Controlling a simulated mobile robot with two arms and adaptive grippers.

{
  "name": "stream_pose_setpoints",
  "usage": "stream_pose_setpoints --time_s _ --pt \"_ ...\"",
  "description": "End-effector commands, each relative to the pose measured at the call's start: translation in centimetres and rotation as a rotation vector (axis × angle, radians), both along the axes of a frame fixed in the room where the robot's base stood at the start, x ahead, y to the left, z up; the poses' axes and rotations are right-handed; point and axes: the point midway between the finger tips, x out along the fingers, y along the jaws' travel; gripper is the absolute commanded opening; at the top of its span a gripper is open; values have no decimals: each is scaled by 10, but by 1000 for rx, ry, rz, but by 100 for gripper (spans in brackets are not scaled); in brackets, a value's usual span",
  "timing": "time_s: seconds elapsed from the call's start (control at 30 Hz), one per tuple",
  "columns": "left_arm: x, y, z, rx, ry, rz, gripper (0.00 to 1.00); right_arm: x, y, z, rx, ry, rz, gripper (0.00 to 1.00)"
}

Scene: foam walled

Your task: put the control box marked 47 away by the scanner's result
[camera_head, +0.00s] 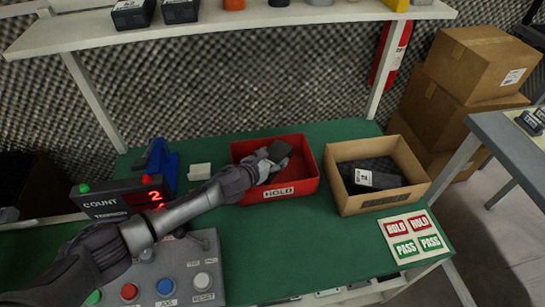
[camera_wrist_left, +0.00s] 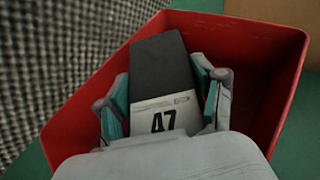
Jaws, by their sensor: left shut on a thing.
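My left gripper (camera_head: 267,164) is over the red bin labelled HOLD (camera_head: 308,184), shut on a dark control box (camera_head: 280,151). In the left wrist view the box (camera_wrist_left: 160,62) has a white label reading 47, and the gripper's fingers (camera_wrist_left: 166,100) are on both sides of it. The red bin's walls (camera_wrist_left: 285,100) surround it in that view. I cannot tell whether the box touches the bin floor. A display (camera_head: 122,200) reading COUNT and TORSION, with red digits, stands at the left, partly hidden by my arm. My right gripper is not in view.
A cardboard box (camera_head: 346,198) beside the red bin holds dark boxes (camera_head: 375,177), one with a white label. A sheet of HOLD and PASS stickers (camera_head: 414,236) lies at the green table's right. A blue device (camera_head: 157,163) and button panel (camera_head: 205,262) are at left. A shelf (camera_head: 250,17) spans above.

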Motion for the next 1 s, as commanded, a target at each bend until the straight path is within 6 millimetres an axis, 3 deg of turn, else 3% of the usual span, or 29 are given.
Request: stream_pose_setpoints --time_s 0.17,0.2,0.33,0.67,0.8,1.0 --pt "0 -1 -2 0 -1 -1 19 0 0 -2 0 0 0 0" --pt "-1 0 -4 1 2 -1 73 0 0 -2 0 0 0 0" --pt "-1 0 -5 1 3 -1 93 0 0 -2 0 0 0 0" --pt "-2 0 -5 2 6 -1 93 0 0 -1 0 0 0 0" --pt "-2 0 10 1 5 -1 93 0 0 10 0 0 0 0" --pt "-27 18 22 3 3 -1 93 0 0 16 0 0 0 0"
